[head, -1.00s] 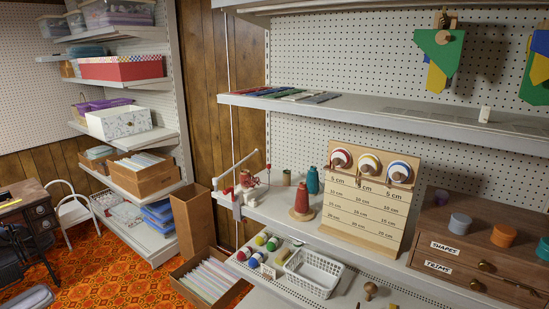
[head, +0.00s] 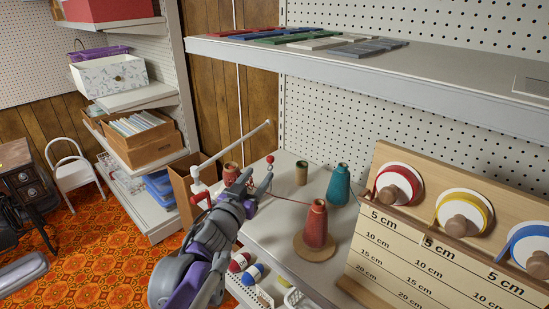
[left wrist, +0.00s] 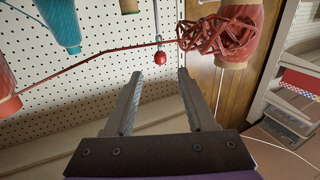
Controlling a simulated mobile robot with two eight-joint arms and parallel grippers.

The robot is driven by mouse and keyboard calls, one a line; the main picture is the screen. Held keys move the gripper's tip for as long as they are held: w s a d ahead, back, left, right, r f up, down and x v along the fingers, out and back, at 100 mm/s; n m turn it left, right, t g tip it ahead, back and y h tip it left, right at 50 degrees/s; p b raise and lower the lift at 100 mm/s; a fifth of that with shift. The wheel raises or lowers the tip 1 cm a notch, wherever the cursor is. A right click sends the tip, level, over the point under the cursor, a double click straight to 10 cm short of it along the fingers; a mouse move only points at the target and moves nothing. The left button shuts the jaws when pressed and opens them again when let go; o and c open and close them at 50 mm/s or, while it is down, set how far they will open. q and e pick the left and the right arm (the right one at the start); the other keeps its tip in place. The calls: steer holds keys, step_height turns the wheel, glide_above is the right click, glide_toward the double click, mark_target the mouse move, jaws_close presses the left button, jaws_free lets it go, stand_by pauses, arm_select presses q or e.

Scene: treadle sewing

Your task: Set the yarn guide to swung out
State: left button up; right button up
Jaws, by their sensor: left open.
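A thin post with a red knob (head: 270,159), which looks like the yarn guide, stands at the shelf's left end. A red yarn strand (head: 290,200) runs from the red cone (head: 316,224) toward the tangled red yarn cone (head: 231,174). My left gripper (head: 245,192) is open and empty beside them, hiding part of the winder's base. In the left wrist view, which looks upside down, the red knob (left wrist: 160,57) shows just beyond and between the open fingertips (left wrist: 160,74). The strand crosses behind it. My right gripper is not in view.
A white and grey bar (head: 236,143) slants up beside the winder. A teal cone (head: 339,185) and a small brown spool (head: 301,173) stand behind the red cone. A wooden ribbon board (head: 440,255) is at right. An upper shelf (head: 400,75) overhangs.

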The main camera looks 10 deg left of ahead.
mark_target(269, 161)
arm_select(q)
steer(key=w, duration=0.3)
steer(key=w+d, duration=0.1)
steer(key=w, duration=0.5)
steer(key=shift+d+r+p, duration=0.1)
steer(key=shift+d+p, duration=0.2)
steer(key=shift+d, duration=0.1)
jaws_close()
stand_by(0.9)
